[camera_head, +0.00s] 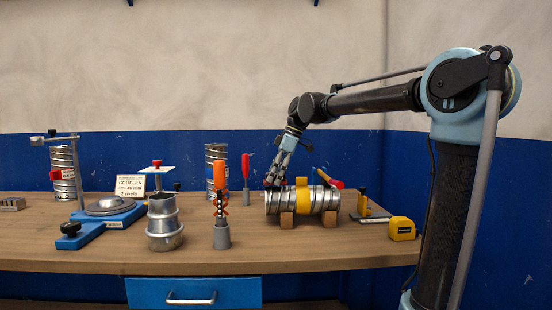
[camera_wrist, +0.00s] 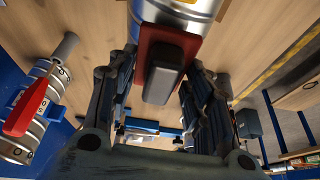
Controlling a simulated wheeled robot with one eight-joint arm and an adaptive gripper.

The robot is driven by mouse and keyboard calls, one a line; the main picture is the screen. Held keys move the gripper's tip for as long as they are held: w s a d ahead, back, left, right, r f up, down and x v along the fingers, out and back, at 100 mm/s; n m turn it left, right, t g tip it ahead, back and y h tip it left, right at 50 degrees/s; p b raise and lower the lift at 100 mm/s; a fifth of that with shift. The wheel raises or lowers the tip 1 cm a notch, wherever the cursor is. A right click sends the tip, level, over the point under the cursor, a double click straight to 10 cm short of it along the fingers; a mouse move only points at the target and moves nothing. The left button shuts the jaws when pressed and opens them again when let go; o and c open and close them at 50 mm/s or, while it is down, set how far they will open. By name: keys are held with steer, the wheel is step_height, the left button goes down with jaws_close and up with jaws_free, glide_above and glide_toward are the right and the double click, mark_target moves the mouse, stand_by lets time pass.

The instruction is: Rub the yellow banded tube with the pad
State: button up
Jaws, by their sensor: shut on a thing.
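The yellow banded tube (camera_head: 318,199) is a silver ribbed duct with a yellow band (camera_head: 302,195), lying on its side across wooden blocks (camera_head: 287,220) on the bench. My gripper (camera_head: 275,178) is over its left end. In the wrist view the fingers stand on both sides of the dark handle (camera_wrist: 166,74) of a red pad (camera_wrist: 147,62), and my gripper (camera_wrist: 165,72) is shut on it. The pad overlaps the silver tube (camera_wrist: 180,9) there; I cannot tell whether they touch. The pad's underside is hidden.
An orange-handled tool (camera_head: 219,176) in a grey holder and a silver coupler (camera_head: 164,222) stand left of the tube. A yellow tape measure (camera_head: 402,228) lies to the right. A blue-based fixture (camera_head: 104,217) is farther left. The bench front before the tube is clear.

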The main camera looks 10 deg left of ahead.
mark_target(269, 173)
steer(key=shift+a+f, duration=0.15)
steer(key=shift+f, duration=0.35)
steer(key=shift+s+a+f, duration=0.15)
steer(key=shift+s+a, duration=0.05)
steer(key=shift+a, duration=0.6)
steer(key=shift+c, duration=0.5)
steer(key=shift+s+a, duration=0.2)
steer(key=shift+a, duration=0.4)
steer(key=shift+s+a, duration=0.2)
steer(key=shift+a, duration=0.35)
steer(key=shift+w+d, duration=0.2)
steer(key=shift+d, duration=0.4)
steer(key=shift+w+d, duration=0.2)
steer(key=shift+d, duration=0.5)
steer(key=shift+w+d, duration=0.2)
steer(key=shift+d, duration=0.5)
steer(key=shift+d+r, duration=0.15)
steer(key=shift+r, duration=4.05)
